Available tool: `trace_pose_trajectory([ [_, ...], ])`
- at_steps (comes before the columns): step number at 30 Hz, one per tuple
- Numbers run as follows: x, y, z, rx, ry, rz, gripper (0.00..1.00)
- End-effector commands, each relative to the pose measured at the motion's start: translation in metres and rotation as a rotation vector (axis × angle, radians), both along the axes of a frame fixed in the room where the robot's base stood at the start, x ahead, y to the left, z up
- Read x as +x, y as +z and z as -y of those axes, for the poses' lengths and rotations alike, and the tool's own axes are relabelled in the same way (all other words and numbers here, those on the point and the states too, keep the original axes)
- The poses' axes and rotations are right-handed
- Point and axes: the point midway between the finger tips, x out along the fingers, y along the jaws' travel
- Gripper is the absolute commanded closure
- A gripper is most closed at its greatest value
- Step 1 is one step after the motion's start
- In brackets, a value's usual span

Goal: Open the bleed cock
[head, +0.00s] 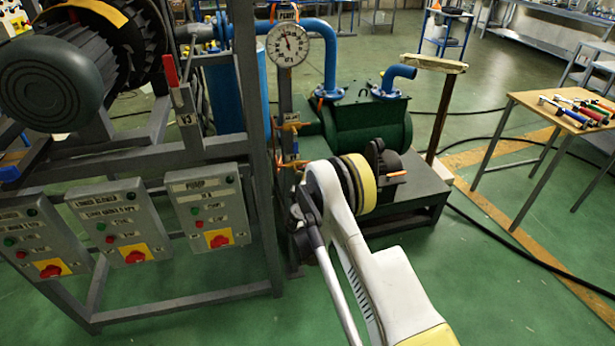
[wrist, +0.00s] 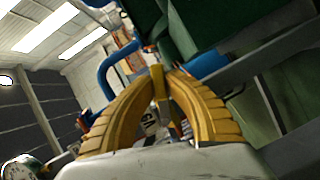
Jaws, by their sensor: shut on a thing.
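My gripper (wrist: 157,72) shows in the wrist view with its two ribbed yellow fingers arched inward. Their tips are closed on a narrow yellow handle (wrist: 159,88), which appears to be the bleed cock's lever. The cock's body is mostly hidden behind the fingers. In the head view, brass-coloured fittings (head: 291,126) sit on the grey upright below the round dial gauge (head: 288,45). My wrist is close beside the lower part of this upright and largely hides the gripper there. I cannot tell the lever's exact angle.
A green pump (head: 365,125) with blue pipes (head: 329,55) stands behind my arm. A grey frame with switch boxes (head: 205,208) and a red-handled valve (head: 171,72) is at the left. A wooden table (head: 570,105) stands at the right.

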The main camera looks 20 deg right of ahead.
Motion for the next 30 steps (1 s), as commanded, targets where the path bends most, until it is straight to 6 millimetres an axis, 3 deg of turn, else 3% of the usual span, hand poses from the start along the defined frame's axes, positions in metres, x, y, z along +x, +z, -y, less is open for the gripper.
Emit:
trace_pose_trajectory([
  [17,0.0003,0.0016,0.0009,-0.03,-0.001,0.0,1.0],
  [18,0.0003,0.0016,0.0009,-0.03,-0.001,0.0,0.77],
  [20,0.0003,0.0016,0.0009,-0.03,-0.001,0.0,0.62],
  [30,0.0001,0.0044,0.0007,-0.029,-0.001,0.0,0.62],
])
